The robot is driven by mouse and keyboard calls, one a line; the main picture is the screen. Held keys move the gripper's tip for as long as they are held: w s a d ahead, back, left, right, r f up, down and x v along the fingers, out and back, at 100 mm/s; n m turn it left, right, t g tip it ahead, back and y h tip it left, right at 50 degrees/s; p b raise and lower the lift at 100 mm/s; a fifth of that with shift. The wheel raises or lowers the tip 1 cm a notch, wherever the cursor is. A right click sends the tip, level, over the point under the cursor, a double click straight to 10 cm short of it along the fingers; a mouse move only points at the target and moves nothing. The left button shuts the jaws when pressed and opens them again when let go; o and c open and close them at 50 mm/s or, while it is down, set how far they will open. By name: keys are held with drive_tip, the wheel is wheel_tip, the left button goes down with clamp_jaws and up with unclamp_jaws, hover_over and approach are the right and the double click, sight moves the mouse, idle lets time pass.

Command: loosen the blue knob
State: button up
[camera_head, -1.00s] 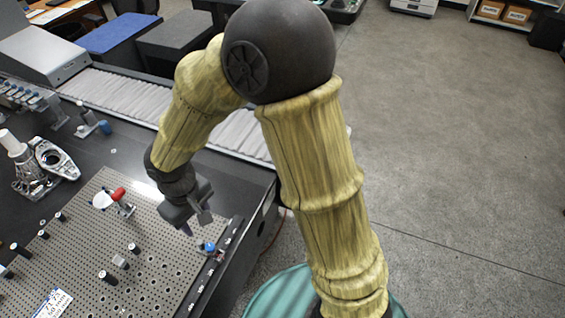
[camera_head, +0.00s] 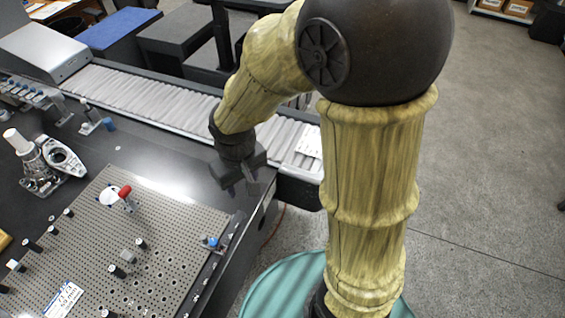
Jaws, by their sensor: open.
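A small blue knob (camera_head: 212,241) sits on a small fitting at the right edge of the perforated plate (camera_head: 165,240). Another blue knob (camera_head: 109,124) shows on a fixture farther back at the left, beside the conveyor. My gripper (camera_head: 243,192) hangs above the table's right edge, behind and to the right of the near blue knob and apart from it. Its two fingers point down, with a gap between them and nothing visible held.
A red-tipped clamp (camera_head: 126,193) stands at the plate's back, and several black-topped posts (camera_head: 117,270) stand on the plate. A metal part on a stand (camera_head: 60,157) is at the left. The conveyor (camera_head: 170,100) runs behind the table. Grey floor lies right of my arm.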

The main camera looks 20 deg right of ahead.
drive_tip(key=s+d+r+m+t+p, duration=0.1)
drive_tip(key=d+r+m+p, duration=0.1)
drive_tip(key=d, duration=0.7)
drive_tip(key=shift+s+r+m+p, duration=0.4)
drive_tip(key=shift+r+m, duration=0.3)
drive_tip(key=shift+r, duration=0.15)
drive_tip(key=n+g+b, duration=0.2)
drive_tip(key=n+b, duration=0.1)
drive_tip(key=b, duration=0.6)
hover_over(213, 241)
wheel_tip(213, 241, down, 8)
drive_tip(key=shift+r, duration=0.1)
wheel_tip(213, 241, down, 17)
drive_tip(key=shift+f+b, duration=0.2)
drive_tip(key=shift+b, duration=0.9)
